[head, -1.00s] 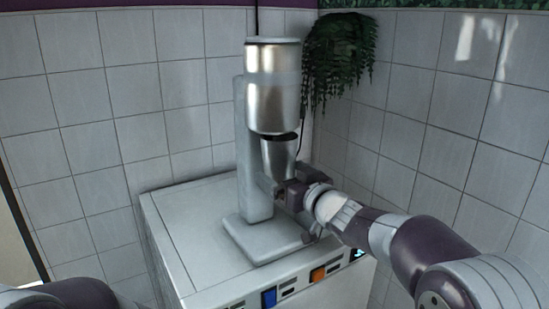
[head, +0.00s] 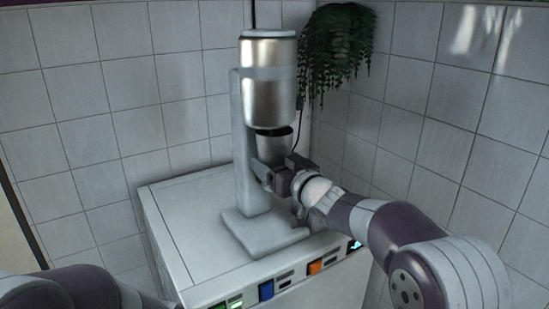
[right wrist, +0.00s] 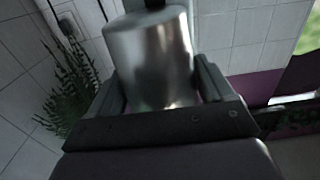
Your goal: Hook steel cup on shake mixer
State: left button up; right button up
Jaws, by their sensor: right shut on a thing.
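The shake mixer (head: 268,85) stands upright on a white cabinet, with a big silver head on a pale column and a flat base. The steel cup (head: 273,148) is under the mixer's head, its rim close below the head's lower edge. I cannot tell whether it touches or hangs on anything. My right gripper (head: 276,172) is shut on the cup's lower part, from the right front. The right wrist view shows the cup (right wrist: 150,55) between the two fingers, with a dark part above it. My left arm shows at the lower left; its gripper is out of view.
The white cabinet (head: 185,225) has blue, orange and green switches along its front edge. A hanging plant (head: 335,45) is behind and right of the mixer. Tiled walls close off the back and right. The cabinet top left of the mixer is clear.

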jog(key=shift+s+a+b, duration=0.35)
jog(key=shift+a+b, duration=0.1)
jog(key=shift+b, duration=0.05)
jog(key=shift+s+a+r, duration=0.1)
jog(key=shift+a+r, duration=0.05)
jog(key=shift+r, duration=0.05)
jog(key=shift+f, duration=0.1)
jog(key=o, duration=1.1)
jog(key=shift+o, duration=0.2)
jog(key=shift+f, duration=0.1)
